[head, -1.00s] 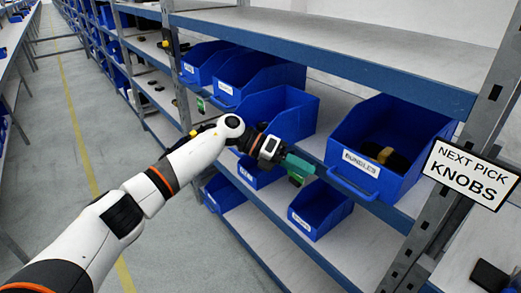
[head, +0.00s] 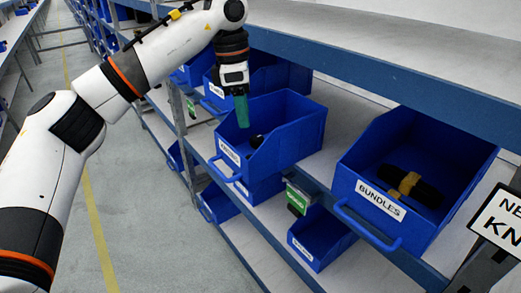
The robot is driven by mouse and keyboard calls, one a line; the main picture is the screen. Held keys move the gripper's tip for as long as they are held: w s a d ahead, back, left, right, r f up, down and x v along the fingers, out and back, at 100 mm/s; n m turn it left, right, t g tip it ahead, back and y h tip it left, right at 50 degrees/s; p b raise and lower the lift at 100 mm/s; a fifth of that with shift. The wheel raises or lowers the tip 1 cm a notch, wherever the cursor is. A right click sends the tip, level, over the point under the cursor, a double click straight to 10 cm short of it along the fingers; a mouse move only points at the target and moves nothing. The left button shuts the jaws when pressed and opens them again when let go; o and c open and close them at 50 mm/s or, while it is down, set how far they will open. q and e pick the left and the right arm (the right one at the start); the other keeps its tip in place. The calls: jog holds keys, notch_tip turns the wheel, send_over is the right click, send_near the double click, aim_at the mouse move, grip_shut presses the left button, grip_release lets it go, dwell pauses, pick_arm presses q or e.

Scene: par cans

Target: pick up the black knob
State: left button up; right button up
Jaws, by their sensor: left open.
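A small black object, apparently the black knob (head: 257,141), lies in a blue bin (head: 298,135) on the middle shelf. Only part of it shows over the bin's side, so its full shape is hidden. The bin's front label is too oblique to read surely. My left gripper (head: 241,122) points down with its green fingers over the front part of this bin, just left of the black object. It is open, and I see nothing between the fingers. My right gripper is not in view.
A bin labelled BUNDLES (head: 365,222) stands to the right, holding dark items with a yellow band. A smaller blue bin (head: 318,238) sits on the lower shelf. The upper shelf's blue edge beam (head: 370,78) runs close above the bins. A sign (head: 503,218) is at the right.

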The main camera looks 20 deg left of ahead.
pick_arm(q)
jog(key=f, duration=0.2)
jog(key=s+f, duration=0.1)
jog(key=shift+s+d+f+p, duration=0.15)
jog(key=shift+d+f+p, duration=0.05)
jog(key=shift+f+p, duration=0.2)
jog(key=shift+w+d+f, duration=0.1)
jog(key=shift+w+f, duration=0.15)
jog(key=shift+f, duration=0.75)
jog(key=shift+w+f, duration=0.1)
jog(key=shift+f, duration=0.15)
jog(key=f, duration=0.2)
jog(key=d+f+p, duration=0.1)
jog(key=f, duration=0.1)
jog(key=shift+w+f+p, duration=0.1)
jog(key=shift+w+p, duration=0.05)
jog(key=shift+p, duration=0.15)
jog(key=shift+f, duration=0.3)
jog(key=shift+c, duration=0.6)
jog(key=c, duration=0.6)
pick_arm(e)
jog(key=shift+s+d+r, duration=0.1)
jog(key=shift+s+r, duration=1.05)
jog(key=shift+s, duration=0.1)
